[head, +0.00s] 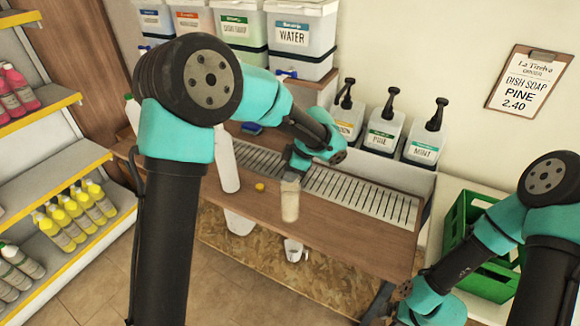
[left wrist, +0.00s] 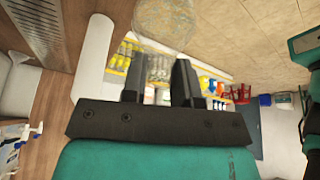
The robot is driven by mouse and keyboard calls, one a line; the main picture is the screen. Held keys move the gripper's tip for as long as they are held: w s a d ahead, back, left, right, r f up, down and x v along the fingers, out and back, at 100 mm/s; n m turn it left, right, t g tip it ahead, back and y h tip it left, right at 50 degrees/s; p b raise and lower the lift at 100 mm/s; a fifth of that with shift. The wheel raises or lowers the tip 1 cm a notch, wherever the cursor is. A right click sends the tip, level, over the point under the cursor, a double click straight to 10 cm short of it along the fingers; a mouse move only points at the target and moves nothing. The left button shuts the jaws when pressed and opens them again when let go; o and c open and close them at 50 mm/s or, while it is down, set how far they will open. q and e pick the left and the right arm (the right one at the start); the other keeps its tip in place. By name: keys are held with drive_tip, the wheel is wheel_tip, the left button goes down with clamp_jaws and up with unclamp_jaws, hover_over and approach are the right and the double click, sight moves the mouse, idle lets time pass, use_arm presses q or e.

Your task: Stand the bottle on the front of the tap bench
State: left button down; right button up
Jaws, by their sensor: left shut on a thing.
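My left gripper (head: 291,176) is shut on a clear, pale bottle (head: 290,203), holding it upright from above. The bottle is over the wooden front strip of the tap bench (head: 350,230), in front of the slotted drip grate; I cannot tell whether its base touches the wood. In the left wrist view the see-through bottle (left wrist: 165,24) shows beyond the two dark fingers (left wrist: 158,82). My right gripper (head: 400,294) is low at the right, beyond the bench's front edge, and its jaws are too unclear to read.
A white bottle (head: 226,160) and a small yellow cap (head: 260,187) are on the bench, left of the held bottle. Pump bottles (head: 385,135) stand behind the grate (head: 365,193). A green crate (head: 462,228) is at the right. The front strip right of the bottle is clear.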

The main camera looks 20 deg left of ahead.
use_arm(q)
drive_tip(key=w+a, duration=0.2)
drive_tip(key=w, duration=0.6)
drive_tip(key=shift+w+a+f, duration=0.2)
drive_tip(key=shift+w+f, duration=0.05)
drive_tip(key=shift+f, duration=0.1)
drive_tip(key=shift+f, duration=1.9)
drive_tip(key=c, duration=0.9)
unclamp_jaws()
drive_tip(key=v, duration=1.2)
